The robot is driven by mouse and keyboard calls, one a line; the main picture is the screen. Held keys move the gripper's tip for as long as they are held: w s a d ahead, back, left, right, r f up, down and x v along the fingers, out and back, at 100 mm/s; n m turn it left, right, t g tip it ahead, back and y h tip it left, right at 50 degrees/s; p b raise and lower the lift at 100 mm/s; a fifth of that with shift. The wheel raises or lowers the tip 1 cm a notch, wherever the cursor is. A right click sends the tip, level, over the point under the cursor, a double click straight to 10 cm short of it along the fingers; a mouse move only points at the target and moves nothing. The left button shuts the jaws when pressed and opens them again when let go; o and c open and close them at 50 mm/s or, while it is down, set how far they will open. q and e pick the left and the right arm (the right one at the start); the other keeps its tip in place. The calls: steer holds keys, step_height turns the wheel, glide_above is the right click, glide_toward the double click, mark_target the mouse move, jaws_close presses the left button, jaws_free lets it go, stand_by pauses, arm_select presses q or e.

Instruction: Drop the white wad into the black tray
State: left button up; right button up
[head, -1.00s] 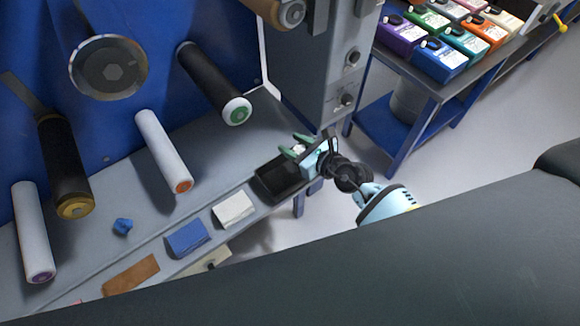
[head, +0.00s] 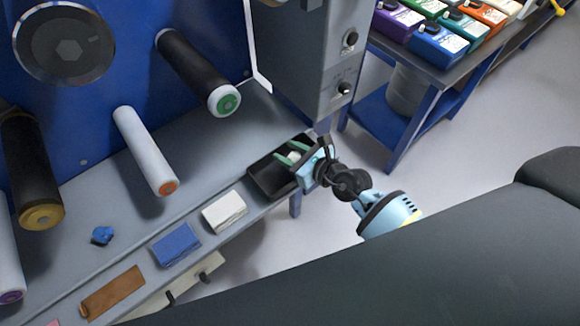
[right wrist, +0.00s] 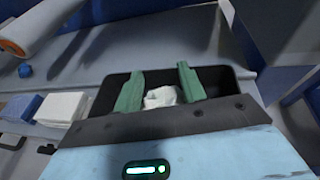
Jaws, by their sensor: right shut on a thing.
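The black tray (head: 266,182) sits at the right end of the grey bench ledge, and its dark inside also shows in the right wrist view (right wrist: 222,84). My right gripper (head: 290,154) is over the tray, its green fingers pointing into it. The fingers are shut on the white wad (right wrist: 160,97), a small crumpled lump between the fingertips. In the head view the wad (head: 294,156) is a small pale patch between the fingers. I cannot tell whether it touches the tray floor. My left gripper is not in view.
A white cloth stack (head: 224,211), a blue one (head: 176,245) and a brown piece (head: 112,293) lie left of the tray. A blue wad (head: 103,235) lies on the bench. Rollers stick out from the blue panel. A grey control box (head: 318,70) stands behind the tray.

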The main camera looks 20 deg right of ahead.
steer(key=o, duration=0.7)
steer(key=shift+o, duration=1.7)
steer(key=p+v, duration=0.1)
steer(key=v, duration=0.7)
steer(key=shift+w, duration=0.15)
